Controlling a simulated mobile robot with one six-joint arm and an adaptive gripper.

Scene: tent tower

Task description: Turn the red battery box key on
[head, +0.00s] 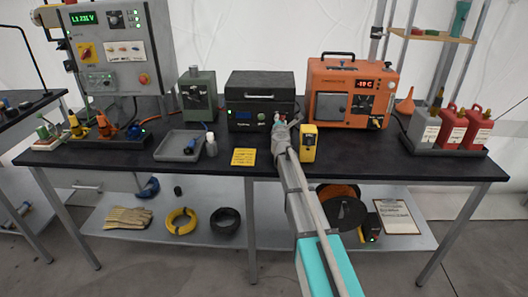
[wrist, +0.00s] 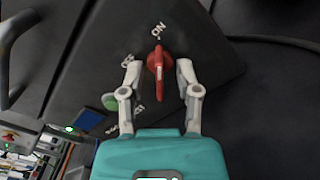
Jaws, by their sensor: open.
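The red key (wrist: 158,64) sits on the dark face of the battery box (wrist: 95,60) in the wrist view. Its long axis runs roughly up-down in the picture, and its upper end points towards the ON mark. The OFF mark is to its upper left. My gripper (wrist: 158,70) is open, with one fingertip on each side of the key; small gaps seem to show, and contact is not clear. In the head view my gripper (head: 281,125) is at the right front of the black box (head: 258,88), where the key is too small to make out.
A green button (wrist: 109,101) and blue screen (wrist: 88,120) are beside the key. An orange oven-like unit (head: 318,82) and a yellow device (head: 308,143) stand close on the right. A grey tray (head: 168,152), small bottle (head: 211,145) and yellow note (head: 243,157) lie left.

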